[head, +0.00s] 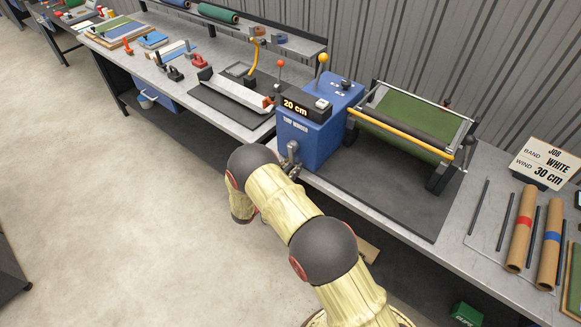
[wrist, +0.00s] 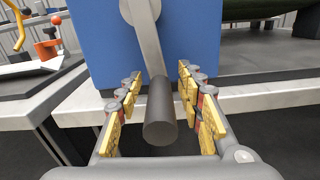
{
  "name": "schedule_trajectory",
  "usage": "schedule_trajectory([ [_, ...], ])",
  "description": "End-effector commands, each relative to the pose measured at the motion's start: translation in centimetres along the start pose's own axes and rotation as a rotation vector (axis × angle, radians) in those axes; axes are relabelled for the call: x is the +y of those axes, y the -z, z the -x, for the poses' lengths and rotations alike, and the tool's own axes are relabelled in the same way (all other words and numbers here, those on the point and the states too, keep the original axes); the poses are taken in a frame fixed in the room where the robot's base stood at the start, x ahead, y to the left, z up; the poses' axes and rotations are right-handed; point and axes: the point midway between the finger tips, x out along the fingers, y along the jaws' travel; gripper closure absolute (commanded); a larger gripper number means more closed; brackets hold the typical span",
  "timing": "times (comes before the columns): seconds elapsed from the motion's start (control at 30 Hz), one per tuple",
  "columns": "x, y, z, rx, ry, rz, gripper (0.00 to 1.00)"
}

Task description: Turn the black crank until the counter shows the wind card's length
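The blue turf winder (head: 312,130) stands on the bench, and its counter (head: 294,106) reads 20 cm. The job card (head: 547,164) at the right reads band WHITE, wind 30 cm. In the wrist view the crank's grey arm (wrist: 145,40) hangs down the blue front, and its dark handle (wrist: 160,112) points toward me. My gripper (wrist: 160,92) has its yellow-padded fingers on both sides of the handle, with a visible gap on each side. It is open around the handle. In the head view my arm partly hides the crank.
Green turf (head: 405,122) lies on the roller frame right of the winder. Two cardboard tubes, banded red (head: 521,228) and blue (head: 549,240), and dark rods lie at the bench's right end. The floor at left is clear.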

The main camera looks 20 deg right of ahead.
Motion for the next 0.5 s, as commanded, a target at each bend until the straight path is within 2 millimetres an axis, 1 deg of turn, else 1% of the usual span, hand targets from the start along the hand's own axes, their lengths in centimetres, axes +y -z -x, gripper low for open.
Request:
schedule_trajectory([
  [0.07, 0.00, 0.00, 0.01, 0.000, 0.000, 0.000, 0.62],
  [0.5, 0.00, -0.01, 0.03, 0.000, 0.000, 0.000, 0.87],
])
